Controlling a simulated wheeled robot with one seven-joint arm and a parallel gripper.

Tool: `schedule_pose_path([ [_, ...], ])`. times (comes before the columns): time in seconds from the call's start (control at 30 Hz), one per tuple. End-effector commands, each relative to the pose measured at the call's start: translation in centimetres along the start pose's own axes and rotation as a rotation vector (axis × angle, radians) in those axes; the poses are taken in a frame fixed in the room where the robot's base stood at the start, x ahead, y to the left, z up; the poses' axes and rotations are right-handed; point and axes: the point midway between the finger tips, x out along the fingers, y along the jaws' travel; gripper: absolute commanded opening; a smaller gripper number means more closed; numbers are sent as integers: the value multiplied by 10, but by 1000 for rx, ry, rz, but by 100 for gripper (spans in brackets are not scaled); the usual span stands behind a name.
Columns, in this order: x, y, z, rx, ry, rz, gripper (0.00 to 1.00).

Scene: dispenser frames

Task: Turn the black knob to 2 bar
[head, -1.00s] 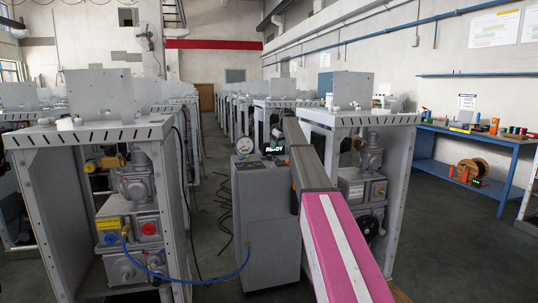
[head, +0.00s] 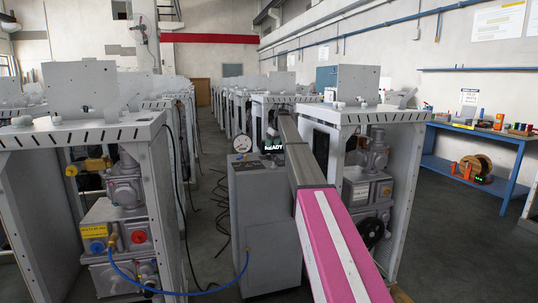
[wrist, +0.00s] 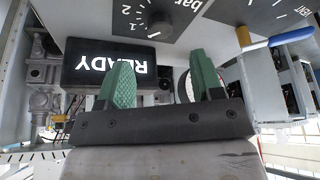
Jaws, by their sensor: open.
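The black knob (wrist: 160,27) shows at the top of the wrist view, which is upside down. It sits on a grey panel beside a printed scale with 1, 2 and "bar". Which mark it points to cannot be told. My gripper (wrist: 158,60) has two green ridged fingers, spread apart with nothing between them. The knob is beyond the fingertips and apart from them. In the head view the grey dispenser cabinet (head: 265,225) stands ahead. My arm hides part of its top, and I cannot make out the knob there.
A black READY display (wrist: 84,62) is close beside the left finger; it also shows in the head view (head: 274,146). A round white gauge (head: 242,144) stands on the cabinet. A blue hose (head: 190,293) hangs low at left. Grey frames flank both sides.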

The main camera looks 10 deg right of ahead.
Motion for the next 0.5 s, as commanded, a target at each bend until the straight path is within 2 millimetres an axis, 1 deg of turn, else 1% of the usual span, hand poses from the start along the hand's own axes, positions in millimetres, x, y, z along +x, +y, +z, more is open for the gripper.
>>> schedule_pose_path([
  [0.03,11,0,0,0,-2,-2,60],
  [0.3,57,1,0,0,-1,-1,60],
  [0.4,67,0,0,0,0,0,60],
  [0.5,72,0,0,0,-1,0,60],
])
